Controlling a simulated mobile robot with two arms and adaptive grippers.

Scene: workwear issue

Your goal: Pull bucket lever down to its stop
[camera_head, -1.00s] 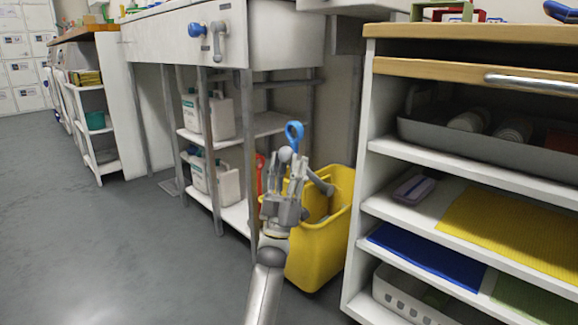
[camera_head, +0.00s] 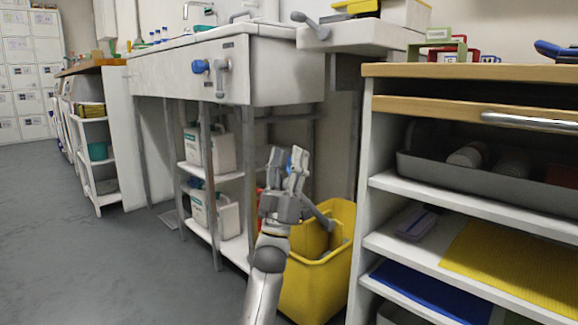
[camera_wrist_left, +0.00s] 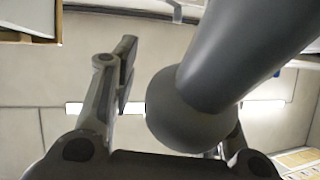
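The yellow bucket (camera_head: 318,278) stands on the floor between the sink stand and the shelf unit. Its grey lever (camera_head: 319,213) slopes down to the right above the bucket, ending in a rounded knob. My left gripper (camera_head: 287,158) is upright over the bucket's left side, fingers apart and tips above the lever. In the left wrist view, a thick grey rod with a rounded end (camera_wrist_left: 190,108), seemingly the lever, is close to the camera and partly hides one finger. I cannot tell whether it touches. My right gripper is not in view.
The shelf unit (camera_head: 367,150) stands close on the bucket's right. The sink (camera_head: 275,75) overhangs at the back left, with white jugs (camera_head: 208,150) on shelves under it. A blue knob (camera_head: 200,66) and another grey lever (camera_head: 222,78) are on the sink's front. The floor at left is clear.

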